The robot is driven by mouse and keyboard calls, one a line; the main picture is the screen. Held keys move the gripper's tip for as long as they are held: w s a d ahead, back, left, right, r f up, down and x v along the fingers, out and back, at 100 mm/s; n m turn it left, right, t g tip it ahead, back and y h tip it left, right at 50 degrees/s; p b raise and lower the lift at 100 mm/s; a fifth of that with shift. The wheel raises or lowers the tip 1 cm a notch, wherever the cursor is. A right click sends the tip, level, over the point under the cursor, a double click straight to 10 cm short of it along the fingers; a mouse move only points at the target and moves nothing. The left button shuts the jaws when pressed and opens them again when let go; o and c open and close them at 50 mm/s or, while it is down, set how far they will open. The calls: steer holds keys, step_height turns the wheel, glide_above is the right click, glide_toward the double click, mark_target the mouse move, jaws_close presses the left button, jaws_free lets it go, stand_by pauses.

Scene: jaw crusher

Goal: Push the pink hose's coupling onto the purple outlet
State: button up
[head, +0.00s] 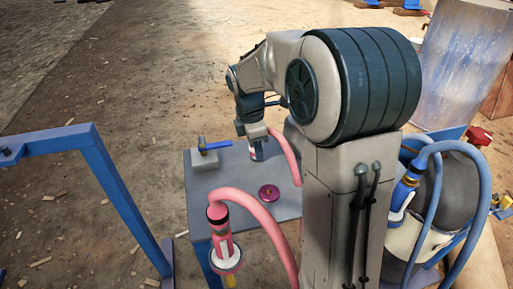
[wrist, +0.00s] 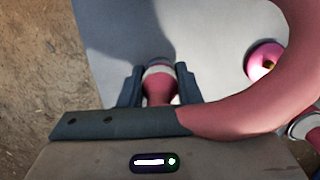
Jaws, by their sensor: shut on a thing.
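My gripper (head: 257,148) is shut on the pink hose's coupling (wrist: 160,85), which has a pale ring at its far end. It holds the coupling over the far right part of the grey table (head: 230,207). The pink hose (wrist: 262,105) bends away to the right of the gripper; it also shows in the head view (head: 287,155), running down behind my arm. The purple outlet (head: 269,192) is a round ring on the table, nearer the head camera than the gripper and apart from the coupling. In the wrist view the outlet (wrist: 262,62) is at the right, partly covered by the hose.
A blue-handled valve (head: 206,154) stands at the table's far left. A pink hose end with a white collar (head: 222,245) stands upright in front of the table. A blue frame (head: 110,180) is at left. Blue hoses (head: 480,200) and a drum are at right.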

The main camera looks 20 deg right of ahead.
step_height(320, 180, up, 4)
steer(key=shift+f+p, duration=0.1)
steer(key=shift+p, duration=0.8)
steer(key=s+d+r+p, duration=0.3)
steer(key=s+d+r, duration=0.3)
steer(key=d, duration=0.4)
steer(key=shift+r+p, duration=0.25)
steer(key=shift+p, duration=0.1)
